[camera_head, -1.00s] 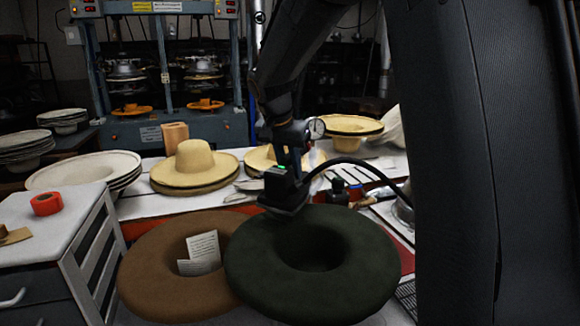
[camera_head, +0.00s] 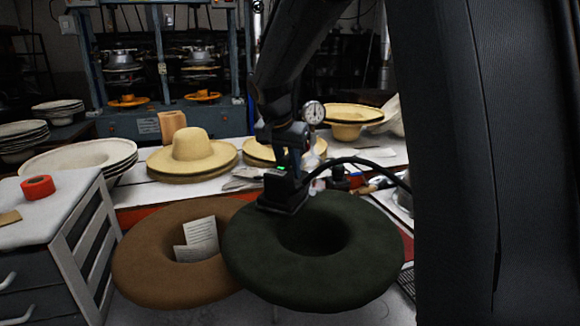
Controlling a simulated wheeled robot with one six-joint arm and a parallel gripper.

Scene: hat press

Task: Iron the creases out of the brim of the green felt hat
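The dark green felt hat (camera_head: 330,280) lies opening-up in the front middle, its wide rounded brim around a dark central hollow. My gripper (camera_head: 288,158) is shut on a black iron (camera_head: 283,190) with a small green light and a black cable. The iron's flat base is over the far-left part of the green brim and appears to rest on it. The base hides that patch of brim. I cannot make out creases on the visible felt.
A brown felt hat (camera_head: 150,265) with paper slips (camera_head: 200,236) in its hollow adjoins the green hat on the left. A grey cabinet (camera_head: 60,222) with red tape (camera_head: 37,187) is at far left. Straw hats (camera_head: 193,152) stand behind, before a blue press (camera_head: 160,80).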

